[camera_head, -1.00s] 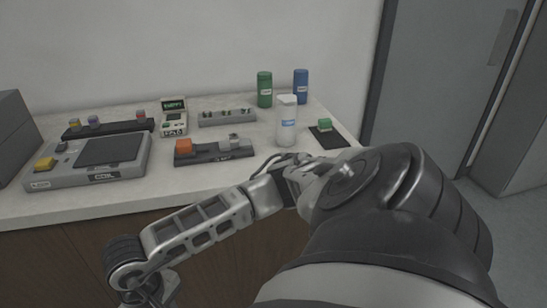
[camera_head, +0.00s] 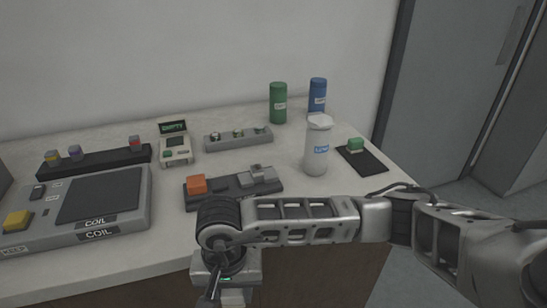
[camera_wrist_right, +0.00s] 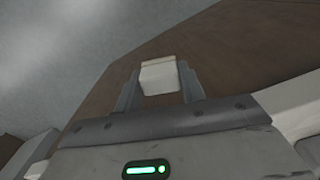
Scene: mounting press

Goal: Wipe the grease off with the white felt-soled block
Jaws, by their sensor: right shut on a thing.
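My right gripper (camera_head: 232,292) hangs in front of the counter's front edge in the head view, low in the picture. In the right wrist view the gripper (camera_wrist_right: 160,86) is shut on a white block (camera_wrist_right: 158,77), which sits between its two grey fingers. The brown cabinet front (camera_wrist_right: 235,50) shows behind it. No grease can be told apart on any surface. My left gripper is not in view.
On the counter (camera_head: 330,190) stand a grey device with a dark COIL plate (camera_head: 95,196), an orange-block fixture (camera_head: 232,187), a white bottle (camera_head: 317,150), a green-topped block on a dark pad (camera_head: 374,162), green (camera_head: 278,105) and blue (camera_head: 317,97) canisters, and a small display device (camera_head: 175,147).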

